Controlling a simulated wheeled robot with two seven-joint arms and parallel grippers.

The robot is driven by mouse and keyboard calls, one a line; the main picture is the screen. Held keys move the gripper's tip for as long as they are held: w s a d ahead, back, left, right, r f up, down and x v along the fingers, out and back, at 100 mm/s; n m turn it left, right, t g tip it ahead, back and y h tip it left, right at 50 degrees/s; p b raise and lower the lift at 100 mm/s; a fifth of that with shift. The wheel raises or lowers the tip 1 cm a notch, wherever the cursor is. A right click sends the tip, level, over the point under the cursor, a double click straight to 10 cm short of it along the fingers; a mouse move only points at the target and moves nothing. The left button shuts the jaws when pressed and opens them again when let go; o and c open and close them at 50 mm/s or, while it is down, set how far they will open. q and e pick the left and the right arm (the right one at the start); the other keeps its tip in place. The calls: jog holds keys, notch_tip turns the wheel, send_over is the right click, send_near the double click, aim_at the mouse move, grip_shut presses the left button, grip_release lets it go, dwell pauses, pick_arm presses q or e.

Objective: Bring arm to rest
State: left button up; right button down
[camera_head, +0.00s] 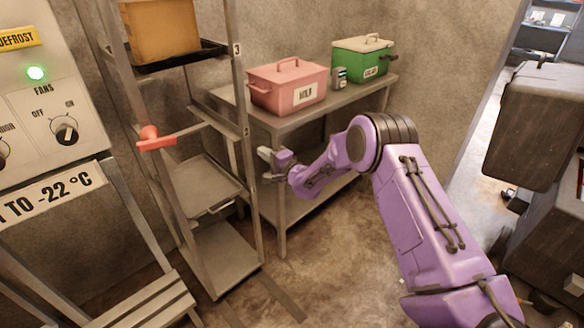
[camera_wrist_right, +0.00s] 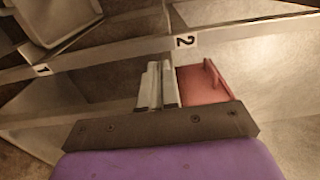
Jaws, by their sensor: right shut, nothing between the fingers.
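My right arm is purple and reaches in from the lower right in the head view. Its gripper (camera_head: 268,163) is in front of the metal table, beside the shelf rack. In the right wrist view the two fingers of my right gripper (camera_wrist_right: 158,85) are together with nothing between them. My left gripper is in neither view.
The metal table (camera_head: 282,122) bears the pink box (camera_head: 288,86), a green box (camera_head: 361,60) and a small device (camera_head: 339,78). The shelf rack (camera_head: 243,130) stands left, with a red lever (camera_head: 155,139) near it. A control panel (camera_head: 45,95) is far left. Dark boxes (camera_head: 535,125) stand right.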

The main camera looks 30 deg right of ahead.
jog(key=s+a+f+n+g+h, duration=0.1)
jog(key=s+f+n+g+h, duration=0.25)
jog(key=s+f, duration=0.85)
jog(key=s+a+f+n+g+h, duration=0.1)
jog(key=s+f+n+g+h, duration=0.3)
jog(key=s+f, duration=0.8)
jog(key=s+a+f+n+g, duration=0.1)
jog(key=s+f+g, duration=0.1)
jog(key=s, duration=1.1)
jog(key=s+a+f+g+y, duration=0.1)
jog(key=s+g, duration=0.4)
jog(key=s, duration=0.8)
jog(key=shift+s+a+f+n+b, duration=0.15)
jog(key=shift+s+f+n+b, duration=0.25)
jog(key=shift+f, duration=0.1)
